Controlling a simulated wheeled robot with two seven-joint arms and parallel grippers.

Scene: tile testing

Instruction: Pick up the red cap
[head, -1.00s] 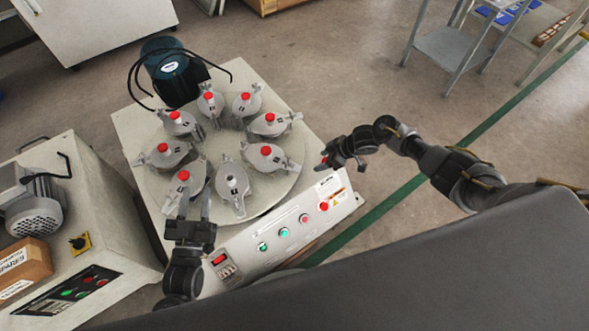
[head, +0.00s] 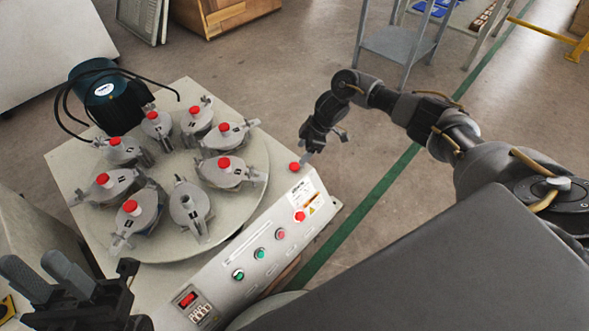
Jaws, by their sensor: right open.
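A loose red cap (head: 294,167) sits at the far right corner of the machine's top. My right gripper (head: 322,147) is open, its fingers spread, with one fingertip close beside this cap; I cannot tell whether they touch. A grey pot (head: 188,205) on the turntable shows no red cap on its top. The other pots each carry a red cap, such as the front left pot (head: 139,217). My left gripper (head: 32,265) is at the lower left corner of the view, its two fingers apart and nothing seen between them.
The round turntable (head: 255,190) holds several pots. A dark motor (head: 103,97) with black cables stands behind it. The sloping front panel (head: 250,245) has several buttons, including a red one (head: 299,216). A grey metal stand (head: 395,45) is farther back.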

